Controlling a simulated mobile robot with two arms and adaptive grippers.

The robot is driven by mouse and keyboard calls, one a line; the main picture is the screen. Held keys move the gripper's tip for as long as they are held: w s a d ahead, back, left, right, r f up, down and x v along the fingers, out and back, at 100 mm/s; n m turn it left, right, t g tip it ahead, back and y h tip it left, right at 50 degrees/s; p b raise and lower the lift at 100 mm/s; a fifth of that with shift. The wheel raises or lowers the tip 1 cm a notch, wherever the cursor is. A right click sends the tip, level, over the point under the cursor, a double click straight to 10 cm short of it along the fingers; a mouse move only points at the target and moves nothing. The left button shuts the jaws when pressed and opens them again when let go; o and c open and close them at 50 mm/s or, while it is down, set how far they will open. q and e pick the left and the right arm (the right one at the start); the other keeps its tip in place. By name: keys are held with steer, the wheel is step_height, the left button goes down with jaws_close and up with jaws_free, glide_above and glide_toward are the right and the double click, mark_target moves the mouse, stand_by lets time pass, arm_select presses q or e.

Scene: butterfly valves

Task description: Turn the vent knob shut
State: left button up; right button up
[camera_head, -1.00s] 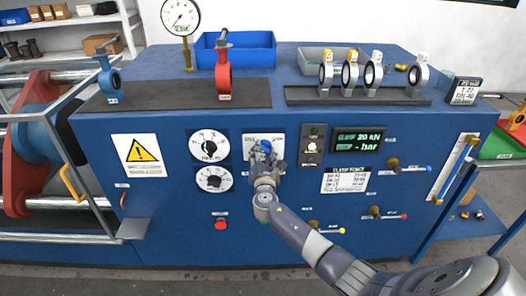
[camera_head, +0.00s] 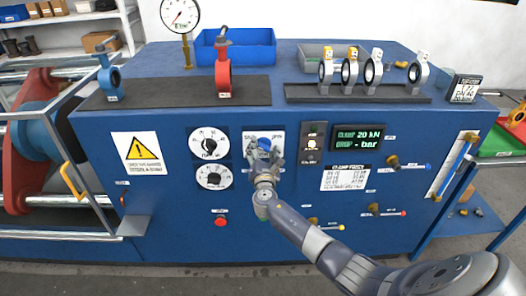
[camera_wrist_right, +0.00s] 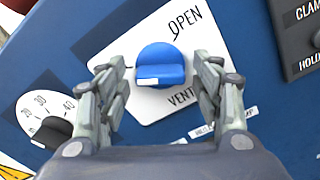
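The vent knob (camera_wrist_right: 161,64) is a round blue knob with a raised grip bar and a small white mark, on a white plate (camera_wrist_right: 150,21) lettered OPEN and VENT. In the right wrist view the bar lies nearly level across the picture. In the head view the knob (camera_head: 264,144) shows just above my right gripper (camera_head: 264,158). My right gripper (camera_wrist_right: 160,82) is open, with one finger on each side of the knob and a visible gap to it on both sides. Other lettering left of the knob is partly hidden by a finger. My left gripper is not in view.
Two white dials (camera_head: 209,143) sit left of the knob, and a dark switch plate (camera_head: 311,143) is close on its right. A red button (camera_head: 221,221) is below. A display (camera_head: 357,138) and small valves with levers (camera_head: 394,163) are further right.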

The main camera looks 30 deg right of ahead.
steer(key=shift+s+a+f, duration=0.1)
steer(key=shift+s, duration=0.05)
steer(key=v, duration=1.1)
steer(key=shift+s+a, duration=0.15)
steer(key=shift+s, duration=0.2)
steer(key=s+a+f+m+g+y, duration=0.15)
steer(key=s+f, duration=0.35)
steer(key=f, duration=0.6)
steer(key=s+a+f+m+g+y, duration=0.1)
steer(key=s+f+m+g+y, duration=0.3)
steer(key=f, duration=0.7)
steer(key=s+a+f+m+g, duration=0.15)
steer(key=s+f, duration=0.35)
steer(key=f, duration=0.7)
steer(key=s+a+f+m+g+y, duration=0.1)
steer(key=s+f, duration=0.5)
steer(key=s, duration=0.6)
steer(key=s+a+f+m+g+y, duration=0.1)
steer(key=s+a+f+m+g, duration=0.2)
steer(key=s, duration=1)
steer(key=s+a+f+m+g+y, duration=0.2)
steer(key=s+a+f+m, duration=0.3)
steer(key=s+f+m, duration=0.5)
steer(key=shift+s+a+g, duration=0.15)
steer(key=shift+s+g, duration=0.45)
steer(key=shift+s, duration=0.65)
